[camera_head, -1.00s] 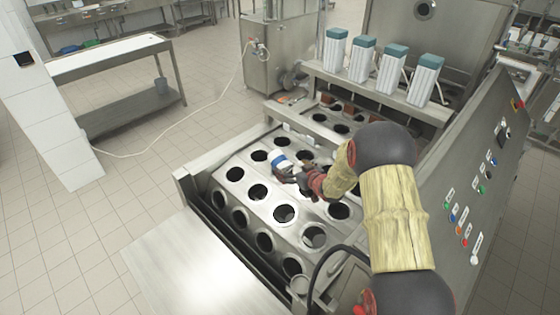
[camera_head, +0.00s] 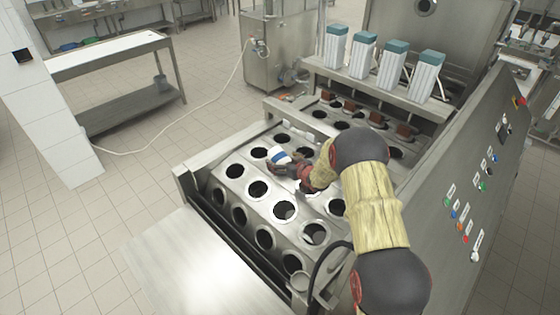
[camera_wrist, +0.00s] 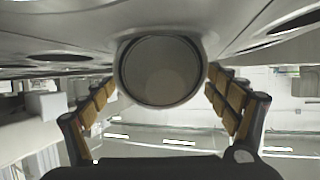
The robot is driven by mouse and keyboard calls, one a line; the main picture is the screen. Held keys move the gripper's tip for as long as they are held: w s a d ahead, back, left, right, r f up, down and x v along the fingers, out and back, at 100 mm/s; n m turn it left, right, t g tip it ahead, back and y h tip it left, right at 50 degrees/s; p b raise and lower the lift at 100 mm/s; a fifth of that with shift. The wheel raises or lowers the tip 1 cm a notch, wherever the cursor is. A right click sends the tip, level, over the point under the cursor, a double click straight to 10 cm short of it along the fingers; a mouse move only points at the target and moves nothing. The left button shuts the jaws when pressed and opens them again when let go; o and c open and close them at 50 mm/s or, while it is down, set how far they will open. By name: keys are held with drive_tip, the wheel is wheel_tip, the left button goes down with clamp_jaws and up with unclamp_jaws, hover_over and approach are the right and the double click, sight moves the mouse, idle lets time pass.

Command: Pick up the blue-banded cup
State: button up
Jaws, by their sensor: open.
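The white cup with a blue band (camera_head: 279,156) is at the metal plate with round holes (camera_head: 283,188) in the head view. In the wrist view the cup (camera_wrist: 160,70) shows as a round grey end, between the two fingers. My gripper (camera_head: 283,169) is open at the near side of the cup. In the wrist view, its fingers (camera_wrist: 160,84) stand on the left and right of the cup, with no clear grip on it. The cup's lower part is hidden, so I cannot tell how it sits in its hole.
White dispensers with teal tops (camera_head: 391,68) stand on a shelf behind the plate. Brown blocks (camera_head: 352,107) are below them. A control panel (camera_head: 468,195) rises at right. Open tiled floor (camera_head: 90,245) lies at left.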

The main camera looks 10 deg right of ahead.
drive_tip(key=shift+c, duration=0.8)
drive_tip(key=c, duration=0.7)
drive_tip(key=shift+r, duration=0.1)
drive_tip(key=shift+c, duration=0.6)
